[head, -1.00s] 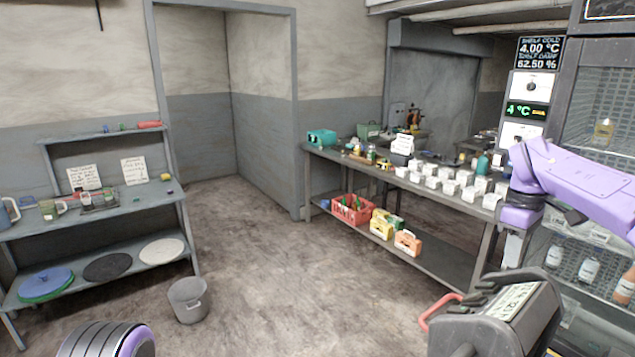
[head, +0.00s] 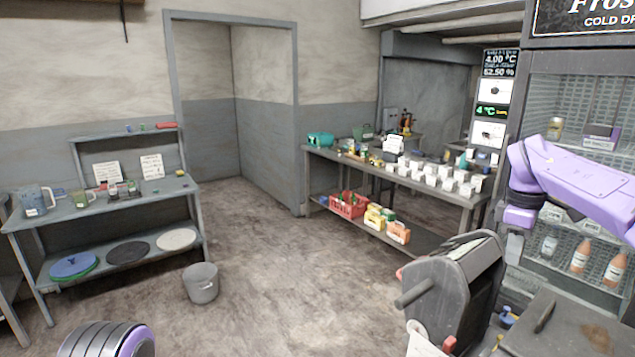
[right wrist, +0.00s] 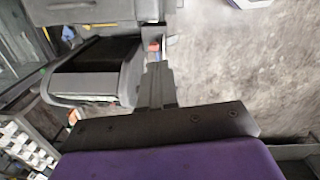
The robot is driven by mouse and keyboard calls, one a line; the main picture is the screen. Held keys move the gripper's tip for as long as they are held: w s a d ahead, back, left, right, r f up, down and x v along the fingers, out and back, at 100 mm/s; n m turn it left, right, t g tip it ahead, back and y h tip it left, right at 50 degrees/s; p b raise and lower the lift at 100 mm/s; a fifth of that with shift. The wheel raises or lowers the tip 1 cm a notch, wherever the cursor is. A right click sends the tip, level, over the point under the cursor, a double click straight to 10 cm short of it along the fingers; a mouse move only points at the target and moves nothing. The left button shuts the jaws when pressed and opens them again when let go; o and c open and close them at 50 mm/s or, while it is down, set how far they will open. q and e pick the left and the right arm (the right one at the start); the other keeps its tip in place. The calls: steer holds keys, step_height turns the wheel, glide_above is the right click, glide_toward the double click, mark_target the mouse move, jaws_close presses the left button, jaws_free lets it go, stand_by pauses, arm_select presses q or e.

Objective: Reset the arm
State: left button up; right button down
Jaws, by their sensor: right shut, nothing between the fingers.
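My right arm (head: 590,185), purple with dark joints, reaches in from the right in the head view, in front of the drinks cooler. Its gripper is hard to make out there. In the right wrist view my right gripper (right wrist: 155,72) shows as narrow dark fingers, closed together, with nothing held. The fingers appear over the floor, beside a dark machine. A rounded grey and purple part of my left arm (head: 105,341) shows at the bottom left of the head view. My left gripper is not in view.
A grey machine (head: 462,287) stands close, lower right, beside a dark counter (head: 575,325). The glass-shelved cooler (head: 565,80) stands at right. A bench (head: 428,187) holds white boxes. A shelf unit (head: 70,213) and bin (head: 201,284) stand left. The middle floor is clear.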

steer(key=d+f+n+h+b, duration=0.1)
steer(key=d+f+n+h, duration=0.5)
steer(key=f+n+h, duration=0.65)
steer(key=s+a+f+n+t+y+b, duration=0.1)
steer(key=a+f+n+t+b, duration=0.2)
steer(key=f+n, duration=0.8)
steer(key=a+f+n+t+y+b, duration=0.1)
steer(key=a+f+n+t, duration=0.3)
steer(key=f+n, duration=0.75)
steer(key=s+a+f+n+y+b, duration=0.2)
steer(key=s+a+f+n+y, duration=0.15)
steer(key=s+f+n, duration=0.4)
steer(key=s+a+f+n+y+b, duration=0.2)
steer(key=s+a+f+n+y, duration=0.15)
steer(key=s+f+n, duration=0.4)
arm_select(q)
step_height(320, 180, down, 13)
steer(key=b, duration=0.4)
steer(key=shift+w+f, duration=0.2)
steer(key=shift+w, duration=0.25)
arm_select(e)
steer(key=s+a+f+n+g, duration=0.1)
steer(key=s+f+n, duration=0.2)
steer(key=s, duration=0.7)
steer(key=s+a+f+n+g, duration=0.1)
steer(key=s+f, duration=0.4)
steer(key=s, duration=0.5)
steer(key=shift+s+f+n+g+y, duration=0.25)
steer(key=shift+s+n+g+y, duration=0.2)
steer(key=shift+n+g, duration=0.55)
